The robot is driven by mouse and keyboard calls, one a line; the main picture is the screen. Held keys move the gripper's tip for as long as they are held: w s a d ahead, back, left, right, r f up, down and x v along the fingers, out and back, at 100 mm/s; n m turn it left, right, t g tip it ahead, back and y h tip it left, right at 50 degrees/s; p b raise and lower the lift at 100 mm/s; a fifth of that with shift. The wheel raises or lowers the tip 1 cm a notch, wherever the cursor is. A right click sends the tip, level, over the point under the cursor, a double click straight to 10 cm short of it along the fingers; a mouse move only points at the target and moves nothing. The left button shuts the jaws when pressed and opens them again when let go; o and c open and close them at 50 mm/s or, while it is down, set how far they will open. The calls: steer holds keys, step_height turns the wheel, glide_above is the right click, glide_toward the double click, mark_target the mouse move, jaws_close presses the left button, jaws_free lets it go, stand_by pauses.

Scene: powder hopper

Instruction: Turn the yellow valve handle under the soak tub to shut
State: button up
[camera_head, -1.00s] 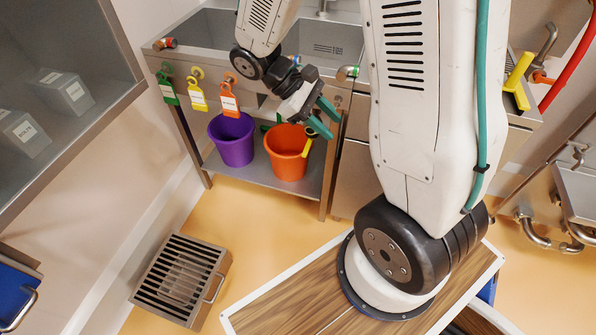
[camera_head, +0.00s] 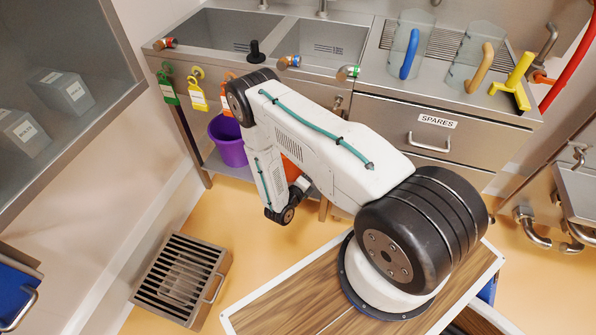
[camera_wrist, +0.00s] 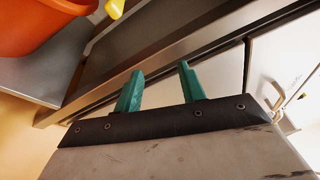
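A yellow piece (camera_wrist: 115,8), probably the valve handle, shows at the top edge of the wrist view, beside the orange bucket (camera_wrist: 45,25). Most of it is cut off, so its angle cannot be told. In the head view my arm covers that spot under the steel sink unit (camera_head: 190,60). My gripper (camera_wrist: 160,68) has its two teal fingers apart with nothing between them. The fingers point toward a steel frame edge and are away from the yellow piece. In the head view the fingers are hidden behind my arm.
A purple bucket (camera_head: 229,150) stands on the lower shelf. Green, yellow and orange tags (camera_head: 198,97) hang on the sink front. The SPARES drawer (camera_head: 425,135) is shut. A yellow T-shaped piece (camera_head: 515,82) sits at the counter's right. A floor grate (camera_head: 180,280) lies left.

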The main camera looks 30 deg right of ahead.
steer(key=w+a+f+n+t+y, duration=0.2)
steer(key=w+a+n+t, duration=0.1)
steer(key=w+n+t, duration=0.3)
steer(key=shift+n+g, duration=0.5)
steer(key=shift+g, duration=0.2)
steer(key=shift+x, duration=4.3)
steer(key=shift+s+d+f, duration=0.1)
steer(key=shift+s+d, duration=0.05)
steer(key=c, duration=0.8)
